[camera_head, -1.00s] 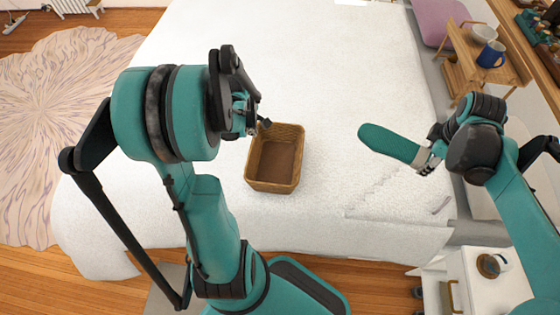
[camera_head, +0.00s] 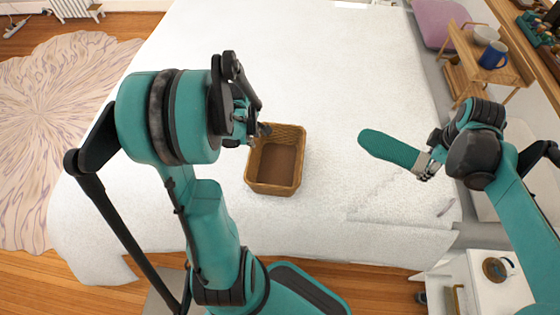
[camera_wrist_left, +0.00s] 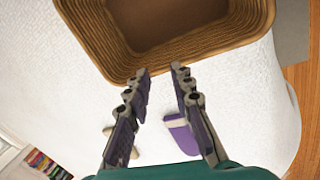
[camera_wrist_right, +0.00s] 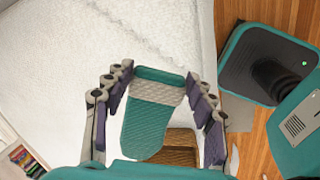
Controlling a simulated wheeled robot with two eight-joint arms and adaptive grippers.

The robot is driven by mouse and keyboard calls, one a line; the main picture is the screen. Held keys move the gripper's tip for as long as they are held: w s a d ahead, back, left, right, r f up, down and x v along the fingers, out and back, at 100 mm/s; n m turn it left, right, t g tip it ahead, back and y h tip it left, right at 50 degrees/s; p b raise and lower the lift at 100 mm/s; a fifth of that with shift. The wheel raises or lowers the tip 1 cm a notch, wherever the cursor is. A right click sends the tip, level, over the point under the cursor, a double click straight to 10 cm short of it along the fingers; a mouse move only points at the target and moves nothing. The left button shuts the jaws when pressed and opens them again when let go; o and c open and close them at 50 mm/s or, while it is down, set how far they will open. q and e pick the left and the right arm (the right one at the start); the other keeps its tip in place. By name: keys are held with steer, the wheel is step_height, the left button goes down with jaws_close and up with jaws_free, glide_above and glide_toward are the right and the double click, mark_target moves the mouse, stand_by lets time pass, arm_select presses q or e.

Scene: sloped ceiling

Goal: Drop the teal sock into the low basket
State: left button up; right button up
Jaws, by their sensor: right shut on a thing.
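The teal sock (camera_head: 390,148) has a pale grey cuff and is held by that end in my right gripper (camera_head: 428,163), out over the right side of the white bed. In the right wrist view the sock (camera_wrist_right: 150,125) lies between the two fingers. The low basket (camera_head: 261,184) is brown wicker, looks empty and stands on the bed, left of the sock and apart from it. My left gripper (camera_head: 262,131) is at the basket's upper left rim. In the left wrist view its fingers (camera_wrist_left: 161,75) are apart with nothing between them, and the basket's rim (camera_wrist_left: 165,62) is just beyond.
A purple item with a white band (camera_wrist_left: 183,136) lies on the bed near my left gripper. A wooden stand (camera_head: 488,72) with a blue mug (camera_head: 493,54) is at the upper right. A white cabinet (camera_head: 490,290) is at the lower right. Bed between basket and sock is clear.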

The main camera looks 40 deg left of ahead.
arm_select(q)
steer(key=v, duration=1.2)
arm_select(e)
steer(key=shift+s, duration=0.1)
arm_select(q)
steer(key=shift+w, duration=0.1)
steer(key=shift+d, duration=0.1)
